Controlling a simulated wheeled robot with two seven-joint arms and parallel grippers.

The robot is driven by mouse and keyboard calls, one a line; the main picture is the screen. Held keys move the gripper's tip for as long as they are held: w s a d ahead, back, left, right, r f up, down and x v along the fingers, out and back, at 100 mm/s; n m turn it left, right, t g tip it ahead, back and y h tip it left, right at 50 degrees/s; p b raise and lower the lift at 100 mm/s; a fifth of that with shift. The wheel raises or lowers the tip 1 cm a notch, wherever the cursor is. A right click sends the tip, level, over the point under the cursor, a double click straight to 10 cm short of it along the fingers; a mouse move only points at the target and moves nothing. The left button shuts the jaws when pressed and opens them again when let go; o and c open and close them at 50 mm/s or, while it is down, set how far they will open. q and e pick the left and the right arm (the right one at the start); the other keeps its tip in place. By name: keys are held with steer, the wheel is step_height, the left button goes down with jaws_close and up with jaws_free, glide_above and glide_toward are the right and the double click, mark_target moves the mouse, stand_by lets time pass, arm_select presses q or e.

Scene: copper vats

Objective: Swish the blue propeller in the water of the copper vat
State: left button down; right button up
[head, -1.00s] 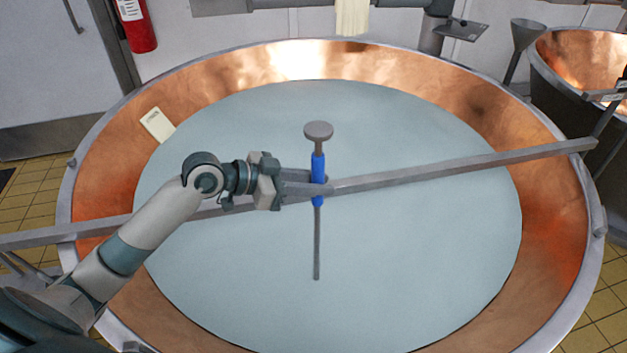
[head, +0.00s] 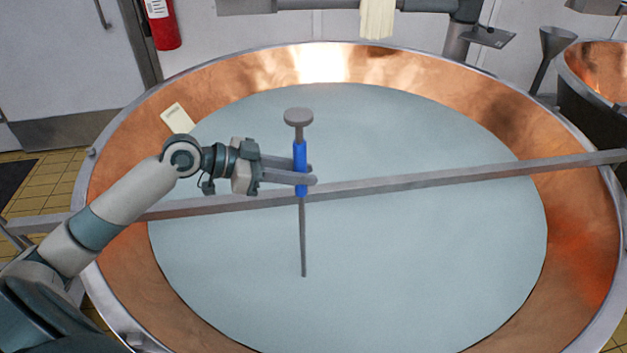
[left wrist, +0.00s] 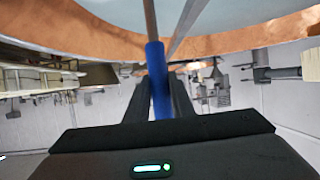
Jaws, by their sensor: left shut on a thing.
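The blue propeller (head: 300,160) has a blue grip, a grey round knob on top and a thin grey shaft pointing down. My left gripper (head: 305,181) is shut on the blue grip and holds it nearly upright over the copper vat (head: 110,178). The shaft's lower end shows against the pale water (head: 420,260); I cannot tell whether it dips in. In the left wrist view the blue grip (left wrist: 157,85) sits between the two dark fingers. My right gripper is not in view.
A grey bar (head: 450,178) crosses the whole vat, close to my left gripper and the shaft. A cream card (head: 177,117) rests at the vat's far left inner wall. A second copper vat (head: 600,70) stands at the right. The water is otherwise clear.

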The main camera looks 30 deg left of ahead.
arm_select(q)
steer(key=s+a+b, duration=0.1)
steer(key=a+b, duration=0.2)
steer(key=a, duration=0.3)
steer(key=shift+r, duration=0.15)
steer(key=shift+d, duration=0.1)
steer(key=w+d+p, duration=0.2)
steer(key=d+p, duration=0.7)
steer(key=d, duration=0.4)
steer(key=shift+w+d, duration=0.3)
stand_by(0.5)
